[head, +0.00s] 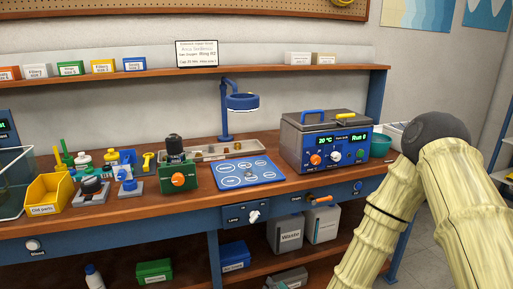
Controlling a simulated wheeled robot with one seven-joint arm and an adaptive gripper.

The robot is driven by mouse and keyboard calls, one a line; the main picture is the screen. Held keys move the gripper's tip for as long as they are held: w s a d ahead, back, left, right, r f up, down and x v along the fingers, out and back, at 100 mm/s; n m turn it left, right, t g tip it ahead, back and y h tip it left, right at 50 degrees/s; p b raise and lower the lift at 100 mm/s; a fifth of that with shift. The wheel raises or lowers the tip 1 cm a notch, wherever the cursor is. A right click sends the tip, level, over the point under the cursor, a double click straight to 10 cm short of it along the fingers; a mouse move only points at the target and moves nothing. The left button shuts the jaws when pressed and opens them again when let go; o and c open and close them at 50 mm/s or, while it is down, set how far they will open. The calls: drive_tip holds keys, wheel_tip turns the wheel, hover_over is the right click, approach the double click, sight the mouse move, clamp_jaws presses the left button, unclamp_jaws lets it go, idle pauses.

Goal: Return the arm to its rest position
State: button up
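My arm shows at the right of the head view as two thick, pale, bamboo-like links (378,235) that meet at a dark grey rounded joint (440,135). The joint is bent at the top, and both links run down out of the picture. The arm stands in front of the bench's right end and hides part of it. My gripper is not in the picture, so I cannot see its fingers or whether it holds anything.
The wooden workbench (215,205) carries a blue mat (282,174), a bath unit with displays (303,148), a green-based device with an orange knob (165,184) and a yellow bin (40,195). A blue lamp (224,110) stands behind the mat. Grey floor (418,262) shows at right.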

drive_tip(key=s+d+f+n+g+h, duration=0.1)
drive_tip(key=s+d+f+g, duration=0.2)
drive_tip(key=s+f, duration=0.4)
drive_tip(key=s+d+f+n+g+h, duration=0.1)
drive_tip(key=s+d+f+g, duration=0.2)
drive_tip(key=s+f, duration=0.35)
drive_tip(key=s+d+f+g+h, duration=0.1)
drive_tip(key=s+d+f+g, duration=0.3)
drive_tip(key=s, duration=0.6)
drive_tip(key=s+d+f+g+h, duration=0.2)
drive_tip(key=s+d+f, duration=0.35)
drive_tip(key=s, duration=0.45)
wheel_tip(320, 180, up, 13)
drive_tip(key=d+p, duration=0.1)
drive_tip(key=p, duration=1.1)
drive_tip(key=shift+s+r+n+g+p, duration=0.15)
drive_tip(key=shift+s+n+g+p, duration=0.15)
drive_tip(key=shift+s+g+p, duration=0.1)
